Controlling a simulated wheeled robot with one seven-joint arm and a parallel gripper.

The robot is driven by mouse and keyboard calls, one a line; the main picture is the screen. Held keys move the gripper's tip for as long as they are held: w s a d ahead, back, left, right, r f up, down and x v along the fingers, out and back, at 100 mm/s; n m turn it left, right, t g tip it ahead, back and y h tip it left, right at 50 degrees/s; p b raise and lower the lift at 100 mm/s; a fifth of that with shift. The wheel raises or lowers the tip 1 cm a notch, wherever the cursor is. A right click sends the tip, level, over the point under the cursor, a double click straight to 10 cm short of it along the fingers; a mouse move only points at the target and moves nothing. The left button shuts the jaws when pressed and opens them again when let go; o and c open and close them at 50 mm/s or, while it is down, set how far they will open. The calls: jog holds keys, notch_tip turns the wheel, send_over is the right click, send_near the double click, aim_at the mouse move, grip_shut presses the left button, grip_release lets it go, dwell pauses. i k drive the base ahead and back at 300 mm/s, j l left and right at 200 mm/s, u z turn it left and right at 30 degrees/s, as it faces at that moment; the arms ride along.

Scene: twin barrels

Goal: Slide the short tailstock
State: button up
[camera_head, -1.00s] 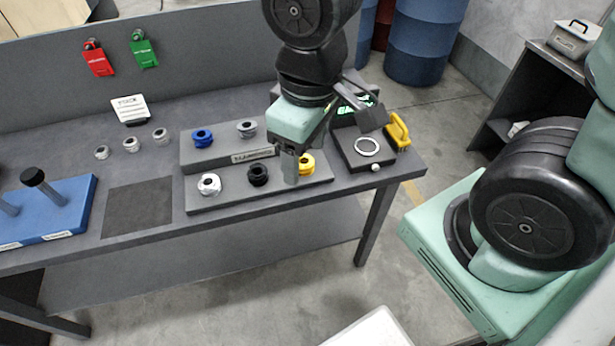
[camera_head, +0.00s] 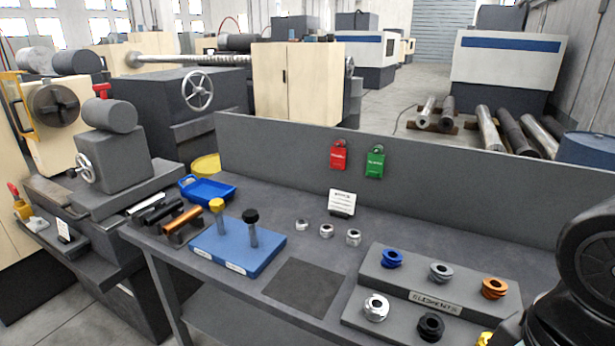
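At the left stands a lathe with a chuck (camera_head: 56,104) on a cream headstock. Facing it is a dark grey tailstock (camera_head: 118,160) with a round barrel on top and a small white handwheel (camera_head: 85,167) on its side. It sits on a grey bed beyond the bench's left end. Farther back, a larger dark grey block (camera_head: 165,105) carries a bigger handwheel (camera_head: 197,90). No label tells which is the short one. Only a dark part of my arm shows at the right edge; my gripper is out of view.
The grey bench (camera_head: 385,205) holds a blue stand (camera_head: 215,245) with two pegs, a blue tray (camera_head: 207,190), bars on a rack, and stepped blocks (camera_head: 410,297) with several coloured rings. A red tag (camera_head: 339,155) and a green tag (camera_head: 375,162) hang on the back panel.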

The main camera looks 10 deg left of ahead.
aim_at(126, 173)
jog(key=u, duration=1.9)
jog(key=i+j, duration=0.2)
jog(key=i, duration=0.3)
jog(key=i+j, duration=0.2)
jog(key=i, duration=0.3)
jog(key=i+j, duration=0.2)
jog(key=i, duration=0.3)
jog(key=i+j, duration=0.2)
jog(key=i, duration=0.3)
jog(key=i+j, duration=0.2)
jog(key=i, duration=0.3)
jog(key=i+j, duration=0.2)
jog(key=i, duration=0.3)
